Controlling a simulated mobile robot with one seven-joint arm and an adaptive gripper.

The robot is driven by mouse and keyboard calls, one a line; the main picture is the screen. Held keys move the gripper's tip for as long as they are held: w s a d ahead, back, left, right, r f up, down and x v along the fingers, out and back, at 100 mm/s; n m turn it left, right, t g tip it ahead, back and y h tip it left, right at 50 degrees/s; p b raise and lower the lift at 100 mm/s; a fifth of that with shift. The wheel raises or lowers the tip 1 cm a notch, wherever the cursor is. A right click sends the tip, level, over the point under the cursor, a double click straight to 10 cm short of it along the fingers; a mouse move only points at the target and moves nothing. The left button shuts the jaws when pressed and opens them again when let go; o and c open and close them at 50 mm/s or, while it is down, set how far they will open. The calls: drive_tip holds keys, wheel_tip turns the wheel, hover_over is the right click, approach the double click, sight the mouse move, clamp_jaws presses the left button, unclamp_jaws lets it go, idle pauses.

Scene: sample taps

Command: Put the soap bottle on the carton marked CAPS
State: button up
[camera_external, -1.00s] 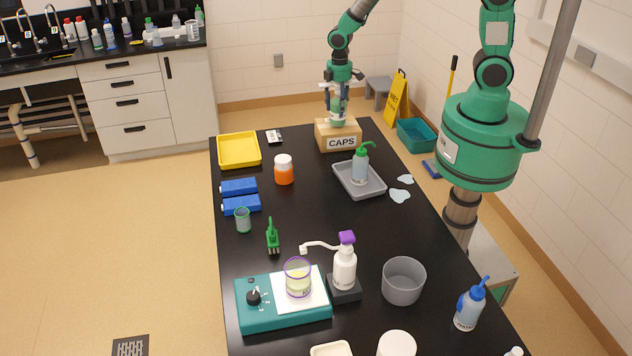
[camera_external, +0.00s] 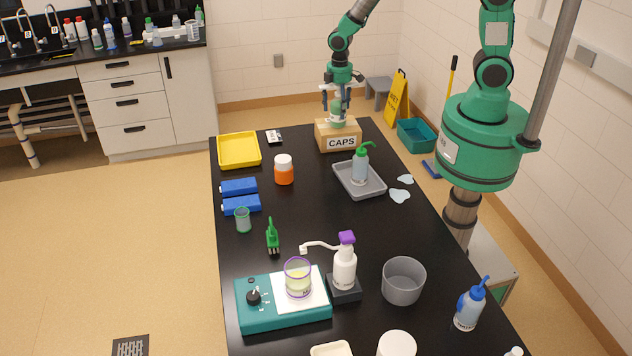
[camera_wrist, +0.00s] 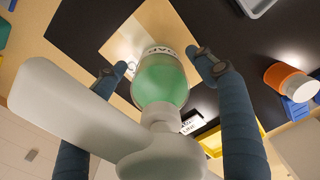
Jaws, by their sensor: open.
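The soap bottle (camera_external: 337,113), with pale green contents and a white pump head, stands upright on top of the carton marked CAPS (camera_external: 341,142) at the far end of the black table. In the wrist view the bottle (camera_wrist: 160,82) shows from above, with its big white pump close to the camera. The tan carton top (camera_wrist: 125,42) lies beneath it. My gripper (camera_external: 337,107) is open around the bottle, with one blue finger on each side. In the wrist view my gripper (camera_wrist: 156,68) shows gaps between both fingers and the bottle. The bottle's base is partly hidden.
A grey tray (camera_external: 349,184) with a green-topped wash bottle (camera_external: 360,168) is in front of the carton. A yellow tray (camera_external: 221,160) and an orange-and-white jar (camera_external: 284,176) are to its left. Air above the table is clear.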

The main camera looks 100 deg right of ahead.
wheel_tip(320, 180, up, 12)
drive_tip(key=shift+d+r, duration=0.1)
idle(0.6)
idle(0.5)
drive_tip(key=shift+a+r, duration=0.3)
drive_tip(key=shift+r, duration=0.15)
drive_tip(key=s+a+r+t, duration=0.3)
drive_tip(key=s+a+r, duration=0.1)
drive_tip(key=a+r, duration=1.1)
drive_tip(key=s+a+r+t, duration=0.2)
drive_tip(key=s+a+r, duration=0.8)
drive_tip(key=s, duration=0.4)
drive_tip(key=shift+s+a+r+t, duration=0.2)
drive_tip(key=shift+s+a+t, duration=0.15)
drive_tip(key=shift+a, duration=0.45)
